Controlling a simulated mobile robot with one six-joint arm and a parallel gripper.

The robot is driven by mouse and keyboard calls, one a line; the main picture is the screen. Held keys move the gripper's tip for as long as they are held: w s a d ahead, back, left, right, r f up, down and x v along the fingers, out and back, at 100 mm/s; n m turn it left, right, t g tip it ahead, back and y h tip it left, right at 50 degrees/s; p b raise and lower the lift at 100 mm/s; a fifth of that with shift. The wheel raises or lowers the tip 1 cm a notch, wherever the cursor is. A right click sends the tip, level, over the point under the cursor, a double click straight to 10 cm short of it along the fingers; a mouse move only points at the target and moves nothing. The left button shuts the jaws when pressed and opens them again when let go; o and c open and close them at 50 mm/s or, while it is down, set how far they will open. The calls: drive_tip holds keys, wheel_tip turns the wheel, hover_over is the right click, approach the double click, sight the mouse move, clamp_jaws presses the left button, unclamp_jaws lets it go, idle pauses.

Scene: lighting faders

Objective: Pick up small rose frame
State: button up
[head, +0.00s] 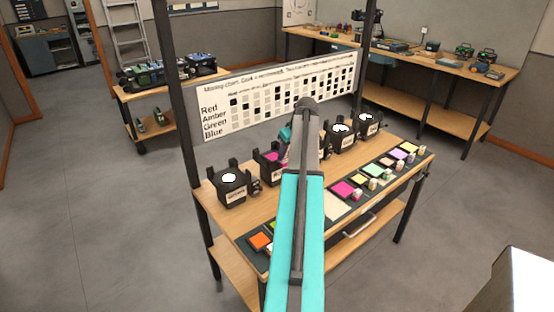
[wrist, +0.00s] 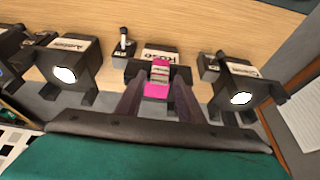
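The small rose frame (wrist: 156,90) is a magenta piece with a pale, labelled tab on top. In the wrist view it stands at a black lamp housing with a white label. In the head view its magenta (head: 272,156) shows at the second lamp from the left, partly behind my arm. My gripper (wrist: 160,75) is over it, with one dark finger on each side of the tab. The fingers are apart; whether they touch the tab is hard to tell. In the head view my arm hides the fingertips.
Other black lamps stand on both sides: one at left (wrist: 70,58), one at right (wrist: 240,82). A mat of coloured gels, including a magenta one (head: 346,190), lies along the bench front. A mixing chart (head: 280,92) hangs behind the lamps between dark posts.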

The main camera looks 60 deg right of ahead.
sight(276, 156)
drive_tip(key=shift+p+x, duration=0.6)
drive_tip(key=shift+x, duration=1.5)
drive_tip(key=c, duration=0.9)
